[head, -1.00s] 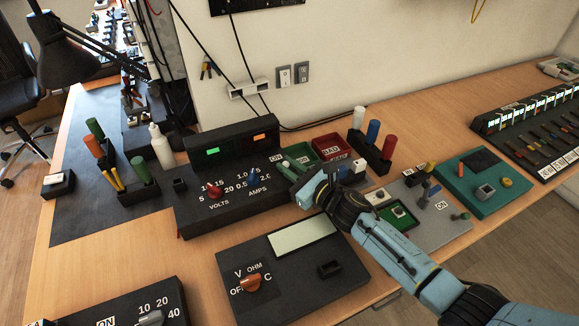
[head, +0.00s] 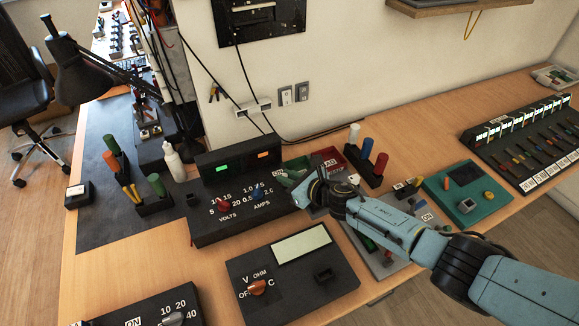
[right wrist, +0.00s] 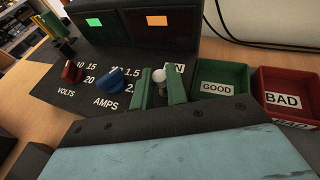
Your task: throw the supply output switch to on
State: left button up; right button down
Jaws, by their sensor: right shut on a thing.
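The black power supply (head: 207,223) stands on the bench with a green and an orange display, a red volts knob (head: 223,205) and a blue amps knob (head: 257,194). Its output switch shows in the right wrist view as a small pale-tipped lever (right wrist: 159,76), beside a partly hidden ON label (right wrist: 179,69). My right gripper (right wrist: 161,90) is shut on this lever, one green finger on each side. The lever's base is hidden, so its exact tilt is unclear. In the head view my right gripper (head: 301,187) covers the switch. My left gripper is not in view.
A green GOOD bin (right wrist: 222,73) and a red BAD bin (right wrist: 290,82) sit just right of the supply. A black meter (head: 330,285) lies in front. A white bottle (head: 173,160) and tool holders stand to the left. Cables run behind the supply.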

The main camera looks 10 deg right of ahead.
jog(key=g+p, duration=0.1)
jog(key=p, duration=0.1)
jog(key=g+h+p, duration=0.1)
jog(key=shift+w+a+r+p, duration=0.35)
jog(key=shift+w, duration=0.05)
jog(key=shift+w+a+f+m+g+h+p, duration=0.15)
jog(key=shift+w+m+g+h+p, duration=0.15)
jog(key=shift+g+p, duration=0.25)
jog(key=shift+w+f+g+b, duration=0.15)
jog(key=shift+f+g+b, duration=0.15)
jog(key=shift+g, duration=0.25)
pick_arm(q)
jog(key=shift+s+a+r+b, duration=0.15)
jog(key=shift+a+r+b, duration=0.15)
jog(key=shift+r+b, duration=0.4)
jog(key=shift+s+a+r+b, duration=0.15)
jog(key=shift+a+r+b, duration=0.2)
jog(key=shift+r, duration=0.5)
pick_arm(e)
jog(key=shift+w+a+m+g+h, duration=0.1)
jog(key=shift+w+m+g+h, duration=0.15)
jog(key=shift+g, duration=0.2)
jog(key=shift+w+m+g+h, duration=0.1)
jog(key=shift+m+g+h, duration=0.05)
jog(key=shift+g+h, duration=0.25)
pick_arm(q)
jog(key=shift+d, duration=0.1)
